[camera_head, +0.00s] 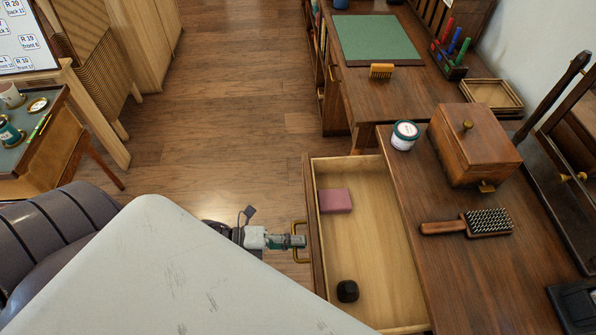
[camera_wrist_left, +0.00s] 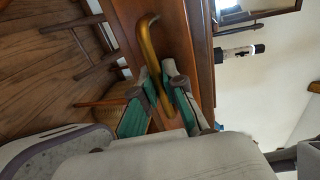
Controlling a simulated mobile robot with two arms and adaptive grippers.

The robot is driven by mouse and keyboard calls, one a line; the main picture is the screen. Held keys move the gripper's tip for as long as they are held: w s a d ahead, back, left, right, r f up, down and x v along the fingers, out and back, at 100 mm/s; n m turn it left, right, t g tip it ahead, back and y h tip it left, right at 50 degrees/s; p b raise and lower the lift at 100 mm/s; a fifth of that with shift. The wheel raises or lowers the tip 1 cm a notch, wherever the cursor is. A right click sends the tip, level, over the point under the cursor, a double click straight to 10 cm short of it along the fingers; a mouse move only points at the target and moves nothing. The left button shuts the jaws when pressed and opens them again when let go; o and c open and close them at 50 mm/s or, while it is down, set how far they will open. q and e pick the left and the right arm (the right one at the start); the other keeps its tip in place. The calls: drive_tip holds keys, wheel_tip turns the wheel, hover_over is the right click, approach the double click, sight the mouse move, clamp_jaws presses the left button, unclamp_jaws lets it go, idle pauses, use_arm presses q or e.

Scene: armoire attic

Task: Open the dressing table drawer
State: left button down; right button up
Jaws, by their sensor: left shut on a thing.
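The dressing table (camera_head: 470,270) stands at the right in the head view. Its drawer (camera_head: 370,240) is pulled out toward the left and its inside shows. My left gripper (camera_head: 290,241) is at the drawer front and shut on the brass handle (camera_head: 300,250). In the left wrist view the green-padded fingers of the gripper (camera_wrist_left: 165,100) are on either side of the curved brass handle (camera_wrist_left: 146,40). Inside the drawer lie a pink box (camera_head: 335,201) and a small black box (camera_head: 347,291). My right gripper does not show.
On the dressing table stand a wooden box (camera_head: 470,150), a white jar (camera_head: 405,135) and a hairbrush (camera_head: 470,223). A desk with a green mat (camera_head: 375,40) stands behind. A small table (camera_head: 50,145) is at the left. The wooden floor (camera_head: 220,120) between is clear.

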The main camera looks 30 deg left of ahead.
use_arm(q)
drive_tip(key=c, duration=1.2)
unclamp_jaws()
drive_tip(key=v, duration=1.2)
